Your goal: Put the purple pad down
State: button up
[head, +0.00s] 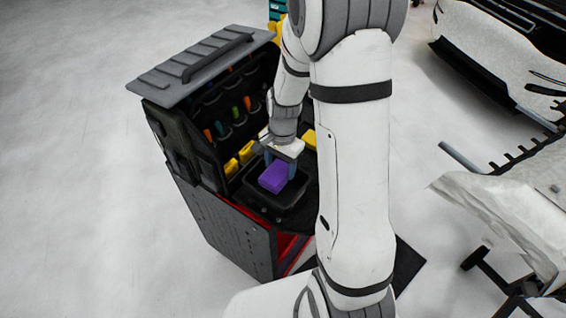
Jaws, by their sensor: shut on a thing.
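The purple pad (274,177) is a small block at the tool cart, over the black tray (291,207). My gripper (281,170) points down at it, with its bluish fingers at the pad's sides, and is shut on it. I cannot tell whether the pad touches the tray floor or hangs just above it. Part of the pad's far side is hidden by my gripper.
The tool cart (226,225) has a raised grey lid (203,60) and a back panel of coloured-handled tools. Yellow pieces (246,152) sit beside the tray. My arm hides the cart's right side. A white car (490,50) stands at upper right.

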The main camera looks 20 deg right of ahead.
aim_at(282, 166)
jog(key=shift+f, duration=0.3)
jog(key=o, duration=0.9)
jog(key=shift+r, duration=0.15)
jog(key=shift+r, duration=0.25)
notch_tip(282, 166, up, 12)
jog(key=shift+s+a+r+n+t+h+b, duration=0.15)
jog(key=shift+s+r+n+t, duration=0.5)
jog(key=shift+s+r+n, duration=1.05)
jog(key=shift+s+a+r+n+t+h+b, duration=0.1)
jog(key=shift+s+r+n+t, duration=0.6)
jog(key=shift+s+n, duration=1.85)
jog(key=shift+s+a+r+n+t+h+b, duration=0.15)
jog(key=shift+s+r+n+t, duration=0.7)
jog(key=shift+s, duration=2.5)
